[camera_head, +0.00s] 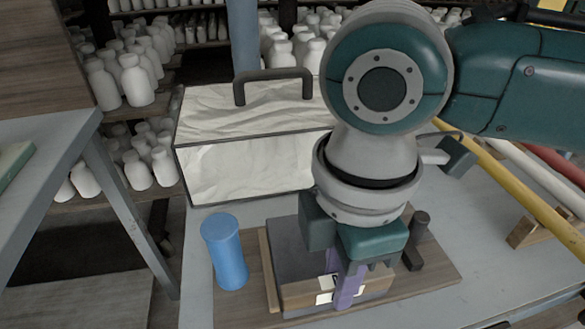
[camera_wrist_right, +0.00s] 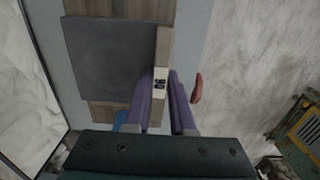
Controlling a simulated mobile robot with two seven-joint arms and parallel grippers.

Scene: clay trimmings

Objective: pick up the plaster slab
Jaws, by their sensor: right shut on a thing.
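A square grey slab (camera_head: 292,248), which I take to be the plaster slab, lies on a brown wooden board (camera_head: 235,309). It has a wooden front edge with a white label. In the right wrist view the slab (camera_wrist_right: 112,58) shows its flat grey top and its wooden edge (camera_wrist_right: 163,48). My right gripper (camera_head: 343,287) points down at this front edge, with its purple fingers shut on it at the label; the fingers also show in the right wrist view (camera_wrist_right: 161,88). My arm hides the slab's back right part. My left gripper is not in view.
A blue cylinder (camera_head: 225,255) stands left of the slab, and a dark-handled tool (camera_head: 416,240) is close on its right. A large pale box (camera_head: 245,170) with a dark handle stands behind. Yellow and white poles (camera_head: 520,195) lie at the right. The grey table's front right is clear.

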